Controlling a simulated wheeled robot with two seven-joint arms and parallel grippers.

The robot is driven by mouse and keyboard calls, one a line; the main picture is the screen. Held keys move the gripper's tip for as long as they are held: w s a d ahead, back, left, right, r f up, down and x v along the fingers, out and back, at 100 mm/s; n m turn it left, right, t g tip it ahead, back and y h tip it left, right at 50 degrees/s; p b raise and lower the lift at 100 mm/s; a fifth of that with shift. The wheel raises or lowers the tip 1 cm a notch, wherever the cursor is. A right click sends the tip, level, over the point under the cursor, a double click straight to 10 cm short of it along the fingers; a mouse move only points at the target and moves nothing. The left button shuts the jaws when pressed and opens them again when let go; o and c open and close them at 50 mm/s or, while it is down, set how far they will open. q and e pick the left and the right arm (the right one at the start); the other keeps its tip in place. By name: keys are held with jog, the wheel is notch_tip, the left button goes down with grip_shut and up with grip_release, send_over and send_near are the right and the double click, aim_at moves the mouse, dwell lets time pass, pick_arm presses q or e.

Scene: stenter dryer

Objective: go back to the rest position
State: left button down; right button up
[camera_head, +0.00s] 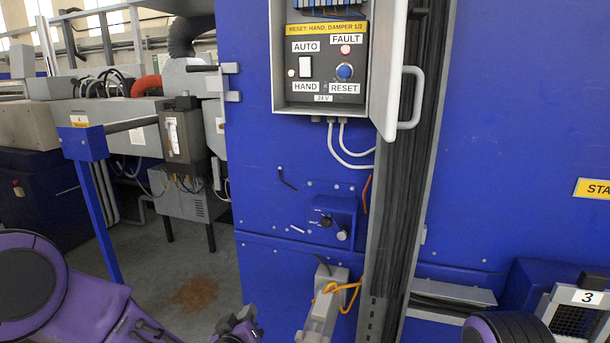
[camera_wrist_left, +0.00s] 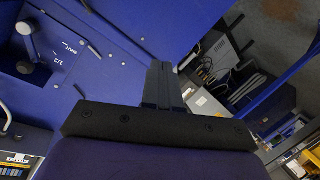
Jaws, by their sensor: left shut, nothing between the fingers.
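My left gripper (camera_head: 240,326) shows at the bottom of the head view, in front of the blue machine wall, at the end of my purple left arm. Its dark fingers (camera_wrist_left: 162,82) are shut and empty in the left wrist view. It appears apart from the machine, with blue panels behind it. At the bottom right of the head view a purple and black part of my right arm shows, but the right gripper is out of the picture.
An open control box (camera_head: 322,50) with AUTO/HAND switch and RESET button hangs on the blue wall; its door (camera_head: 390,70) stands out. A grey post with orange cord (camera_head: 325,300) stands right of the gripper. A lever (camera_wrist_left: 27,40) shows in the wrist view. Concrete floor (camera_head: 165,255) is clear at left.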

pick_arm(q)
jog(key=s+a+f+n+g+y, duration=0.15)
jog(key=s+a+f+g, duration=0.35)
jog(key=s+f, duration=0.6)
jog(key=s+a+f+g+y, duration=0.1)
jog(key=s+a+f, duration=0.3)
jog(key=s, duration=0.4)
jog(key=s+a+f+g+y, duration=0.1)
jog(key=s+a+f+g, duration=0.2)
jog(key=s+f, duration=0.3)
jog(key=s+a+f+g+y, duration=0.1)
jog(key=s+a+f+g, duration=0.2)
jog(key=s, duration=0.9)
notch_tip(320, 180, down, 3)
jog(key=shift+a+r, duration=0.2)
jog(key=shift+a, duration=0.9)
